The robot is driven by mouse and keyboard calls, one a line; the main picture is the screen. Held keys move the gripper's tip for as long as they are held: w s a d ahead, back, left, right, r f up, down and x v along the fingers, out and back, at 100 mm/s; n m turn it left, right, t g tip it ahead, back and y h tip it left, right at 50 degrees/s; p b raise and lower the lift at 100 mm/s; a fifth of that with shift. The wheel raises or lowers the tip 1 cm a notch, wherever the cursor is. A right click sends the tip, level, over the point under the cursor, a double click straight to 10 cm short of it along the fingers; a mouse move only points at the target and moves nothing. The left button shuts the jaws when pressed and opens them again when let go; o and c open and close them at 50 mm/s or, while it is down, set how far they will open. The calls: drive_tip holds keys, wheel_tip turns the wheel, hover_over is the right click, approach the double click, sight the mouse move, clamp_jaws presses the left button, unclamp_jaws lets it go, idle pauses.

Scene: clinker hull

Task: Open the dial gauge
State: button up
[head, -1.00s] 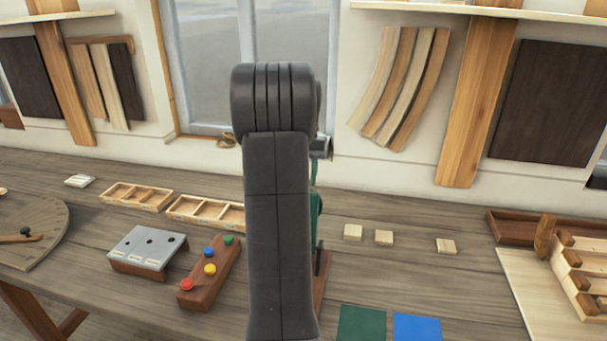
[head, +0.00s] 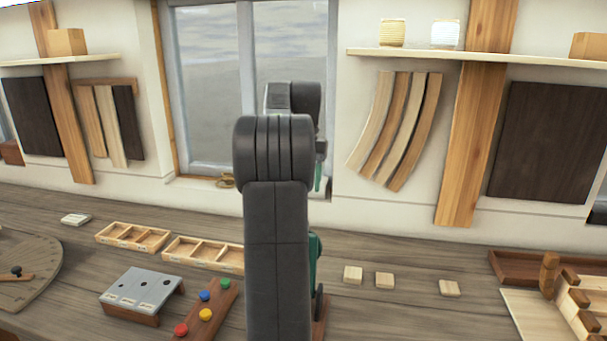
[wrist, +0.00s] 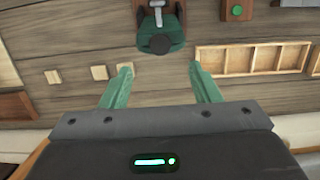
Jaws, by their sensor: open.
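A green device with a dark round knob (wrist: 160,43) stands at the top middle of the wrist view; I take it to be the dial gauge. In the head view its green side (head: 315,262) shows beside my arm, which hides most of it and its wooden base (head: 320,318). My gripper (wrist: 161,88) is open and empty, its two green fingers apart, with the knob beyond the gap and no visible contact. In the head view only a bit of a green finger (head: 319,178) shows behind my arm, high before the window.
Several small wood blocks (head: 384,280) lie right of the device. Left are divided wooden trays (head: 204,254), a grey-topped block (head: 141,289), a strip with coloured knobs (head: 208,312) and a round board with a lever (head: 30,255). A brown tray (head: 515,267) is at right.

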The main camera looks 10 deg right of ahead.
wheel_tip(320, 180, up, 2)
drive_tip(key=shift+w+r, duration=0.1)
drive_tip(key=shift+w, duration=0.05)
drive_tip(key=shift+f, duration=0.2)
drive_tip(key=f, duration=0.4)
drive_tip(key=s+f, duration=0.1)
drive_tip(key=f, duration=0.6)
drive_tip(key=shift+s+a+f, duration=0.25)
drive_tip(key=shift+s+f, duration=0.05)
drive_tip(key=shift+s, duration=0.1)
drive_tip(key=shift+r, duration=0.1)
